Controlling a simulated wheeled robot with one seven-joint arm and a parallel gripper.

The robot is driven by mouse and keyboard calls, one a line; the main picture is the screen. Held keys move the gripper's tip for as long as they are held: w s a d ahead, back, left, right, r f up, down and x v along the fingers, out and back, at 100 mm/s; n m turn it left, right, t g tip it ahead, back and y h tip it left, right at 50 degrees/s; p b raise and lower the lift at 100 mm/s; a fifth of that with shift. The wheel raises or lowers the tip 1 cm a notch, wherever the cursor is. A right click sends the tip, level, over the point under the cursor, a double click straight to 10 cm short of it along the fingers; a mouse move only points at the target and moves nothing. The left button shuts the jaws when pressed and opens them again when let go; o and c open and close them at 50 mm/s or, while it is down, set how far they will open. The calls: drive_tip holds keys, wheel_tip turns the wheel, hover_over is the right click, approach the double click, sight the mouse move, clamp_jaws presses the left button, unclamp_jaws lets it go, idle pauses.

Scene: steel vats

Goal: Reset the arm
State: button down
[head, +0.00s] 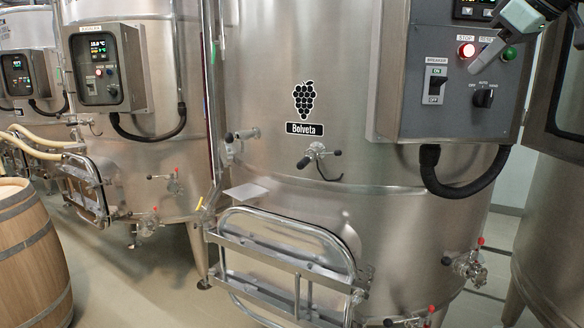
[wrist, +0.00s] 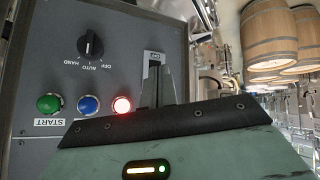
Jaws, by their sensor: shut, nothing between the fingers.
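My gripper (head: 477,67) is at the upper right in the head view, in front of the grey control box (head: 415,45) on the large steel vat. Its fingers are shut and empty. In the wrist view the fingers (wrist: 167,78) point up at the panel (wrist: 40,20), overlapping the breaker area. I cannot tell whether they touch the panel. The arm enters from the top right corner in the head view; most of it is out of view.
The box carries a lit red stop button (head: 466,50), a green start button (head: 509,54), a black breaker (head: 435,88) and a selector knob (head: 483,98). A blue button (wrist: 88,104) shows in the wrist view. A black cable (head: 452,190) hangs below. A barrel (head: 30,250) stands left.

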drive_tip(key=s+a+f+g+b, duration=0.2)
drive_tip(key=s+a+f, duration=0.2)
drive_tip(key=a+f, duration=0.65)
drive_tip(key=s+a+f+g+b, duration=0.1)
drive_tip(key=s+a+f+g, duration=0.25)
drive_tip(key=a+f, duration=0.7)
drive_tip(key=s+a+f+n+g+h+b, duration=0.1)
drive_tip(key=s+a+f+g+h+b, duration=0.1)
drive_tip(key=s+f, duration=1.9)
wheel_tip(320, 180, down, 2)
drive_tip(key=shift+s+a+f+g+b, duration=0.2)
drive_tip(key=shift+s+g+b, duration=0.15)
drive_tip(key=shift+b, duration=0.4)
drive_tip(key=shift+w+r, duration=0.1)
